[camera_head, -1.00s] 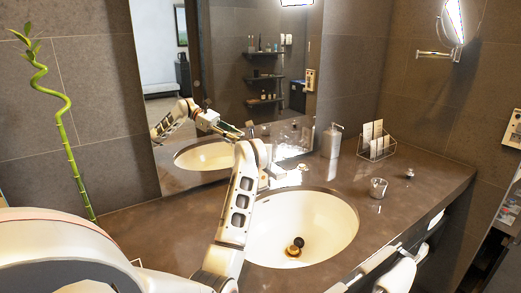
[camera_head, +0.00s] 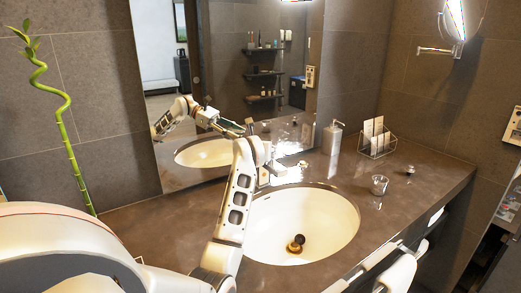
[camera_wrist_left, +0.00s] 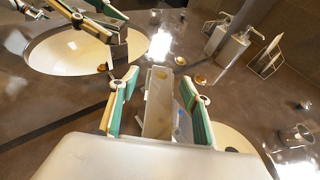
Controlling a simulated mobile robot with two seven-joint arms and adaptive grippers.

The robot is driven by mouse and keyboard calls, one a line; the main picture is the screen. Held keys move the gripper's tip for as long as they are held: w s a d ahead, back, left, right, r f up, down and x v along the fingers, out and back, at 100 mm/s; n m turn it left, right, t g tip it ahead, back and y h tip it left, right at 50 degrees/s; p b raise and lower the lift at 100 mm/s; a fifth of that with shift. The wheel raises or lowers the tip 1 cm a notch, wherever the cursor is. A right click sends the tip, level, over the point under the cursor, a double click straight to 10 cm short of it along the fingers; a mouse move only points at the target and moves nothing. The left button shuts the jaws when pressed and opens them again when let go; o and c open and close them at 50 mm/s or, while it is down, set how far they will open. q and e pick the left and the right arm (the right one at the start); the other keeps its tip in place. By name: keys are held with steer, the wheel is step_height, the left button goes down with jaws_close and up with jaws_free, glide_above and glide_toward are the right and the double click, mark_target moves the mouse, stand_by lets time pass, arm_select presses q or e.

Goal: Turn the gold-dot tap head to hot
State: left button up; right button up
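The pale tap (camera_wrist_left: 158,105) stands at the back of the basin. In the left wrist view its head shows a faint gold mark near the far end and a blue mark near my wrist. My left gripper (camera_wrist_left: 158,78) is open, with one green-padded finger on each side of the tap head. A gap shows on the left side; the right finger is close to it, and I cannot tell whether it touches. In the head view the tap (camera_head: 272,172) is partly hidden by my left arm, and the fingers are hard to make out. My right gripper is out of view.
The white basin (camera_head: 335,215) is sunk in the brown counter (camera_head: 150,225). The mirror (camera_head: 225,80) stands close behind, reflecting my arm. A soap dispenser (camera_head: 332,138), card holder (camera_head: 378,146) and glass (camera_head: 380,185) stand to the right. A bamboo stalk (camera_head: 72,160) is at left.

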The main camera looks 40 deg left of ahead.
arm_select(q)
step_height(320, 180, up, 10)
stand_by(0.6)
steer(key=shift+f, duration=0.1)
stand_by(0.4)
